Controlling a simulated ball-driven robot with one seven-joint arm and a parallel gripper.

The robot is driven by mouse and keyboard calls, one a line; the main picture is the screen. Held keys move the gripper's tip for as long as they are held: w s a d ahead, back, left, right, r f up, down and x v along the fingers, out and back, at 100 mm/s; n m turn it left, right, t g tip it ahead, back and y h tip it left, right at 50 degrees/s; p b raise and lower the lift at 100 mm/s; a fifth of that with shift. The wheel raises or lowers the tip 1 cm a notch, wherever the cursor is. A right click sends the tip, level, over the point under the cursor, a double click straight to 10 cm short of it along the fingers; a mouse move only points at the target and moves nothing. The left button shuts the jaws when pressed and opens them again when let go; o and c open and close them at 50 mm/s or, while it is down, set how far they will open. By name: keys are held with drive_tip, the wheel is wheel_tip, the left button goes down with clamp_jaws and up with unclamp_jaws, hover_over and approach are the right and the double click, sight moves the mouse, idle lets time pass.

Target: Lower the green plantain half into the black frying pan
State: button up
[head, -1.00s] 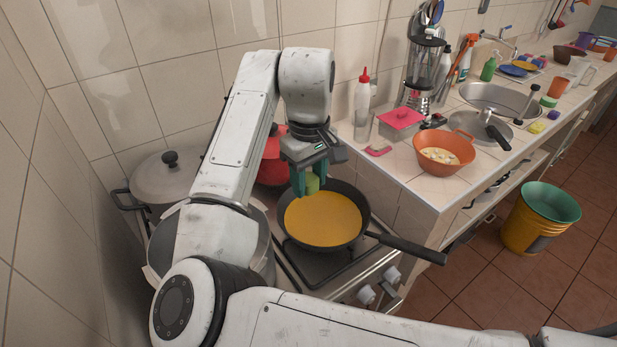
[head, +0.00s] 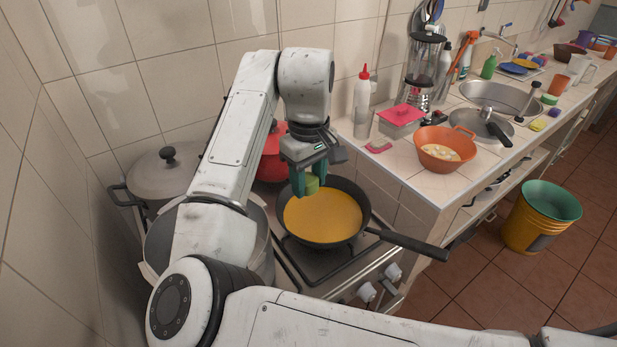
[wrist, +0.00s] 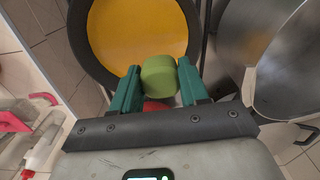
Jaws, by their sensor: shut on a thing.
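The green plantain half (head: 311,184) is held between the teal fingers of my gripper (head: 308,185), over the far left part of the pan. In the wrist view the plantain half (wrist: 159,76) sits between both fingertips of my gripper (wrist: 160,80), overlapping the pan's edge in the picture. The black frying pan (head: 362,192) stands on the stove with its handle toward the lower right and holds a flat orange-yellow layer. The wrist view also shows the pan's dark rim (wrist: 82,45). I cannot tell whether the plantain half touches the layer.
A red pot (head: 270,165) stands close behind the pan. A lidded grey pot (head: 165,175) is at the left, and a large open metal pot (head: 262,240) is beside the pan. An orange bowl (head: 440,162) stands on the tiled counter at the right.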

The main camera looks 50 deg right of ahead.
drive_tip(key=shift+f, duration=0.15)
drive_tip(key=shift+f+b, duration=0.9)
drive_tip(key=shift+f, duration=1.55)
drive_tip(key=shift+f+b, duration=0.7)
drive_tip(key=shift+f, duration=1.15)
idle(0.3)
drive_tip(key=o, duration=1.1)
wheel_tip(320, 180, up, 11)
drive_tip(key=shift+f+p, duration=0.1)
drive_tip(key=shift+p, duration=0.3)
